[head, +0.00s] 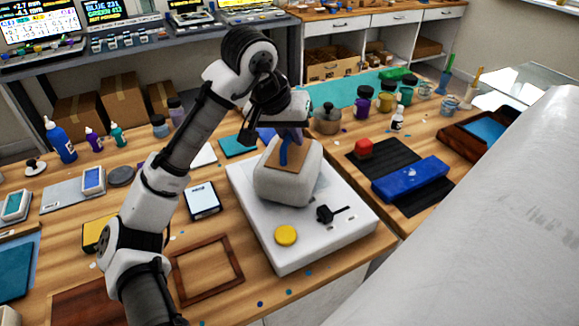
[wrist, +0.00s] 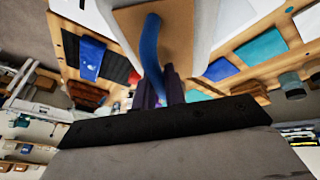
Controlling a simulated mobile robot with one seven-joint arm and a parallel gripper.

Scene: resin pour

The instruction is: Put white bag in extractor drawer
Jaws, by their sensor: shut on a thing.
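A white rounded body (head: 300,181) with a brown top panel (head: 273,158) and an upright blue strap or handle (head: 283,156) stands on a white flat machine (head: 325,242). I cannot tell for sure whether this body is the white bag; no other bag is clear. My gripper (head: 291,137) is above the panel, shut on the blue handle. In the wrist view the handle (wrist: 149,42) curves over the brown panel (wrist: 185,25) to the dark purple fingers (wrist: 170,90). The contact is partly hidden. I cannot make out an extractor drawer.
The machine has a yellow button (head: 286,236) and a black lever (head: 334,214). A wooden frame (head: 205,271) lies front left. A large pale surface (head: 500,240) fills the right foreground.

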